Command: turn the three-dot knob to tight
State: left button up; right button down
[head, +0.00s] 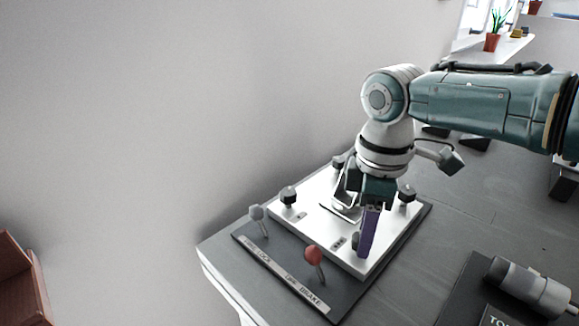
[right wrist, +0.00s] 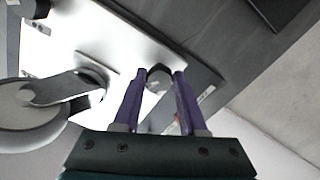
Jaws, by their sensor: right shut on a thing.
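A white plate (head: 318,222) on the grey chassis carries dark knobs near its corners. My right gripper (head: 362,238) points down at the plate's front corner, with purple fingers. It is shut on a dark knob (head: 355,241), which sits between the fingertips in the right wrist view (right wrist: 158,76). A small dark mark (head: 338,243) lies beside that knob, but its dots are too small to count. Other knobs stand at the left (head: 288,195), the back (head: 338,160) and the right (head: 406,193). Whether the held knob is tight cannot be told. My left gripper is not in view.
A grey-topped lever (head: 256,212) and a red-topped lever (head: 314,254) stand along the front left edge, behind a label strip (head: 283,274). A grey cylindrical object (head: 528,285) lies at lower right.

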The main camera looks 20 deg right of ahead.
jog(key=m+p, duration=0.1)
jog(key=m, duration=0.2)
jog(key=shift+a+r+m, duration=0.1)
jog(key=shift+a+m, duration=0.05)
jog(key=shift+m, duration=0.15)
jog(key=shift+m+p, duration=0.4)
jog(key=shift+m, duration=0.1)
jog(key=shift+c, duration=2.2)
grip_release()
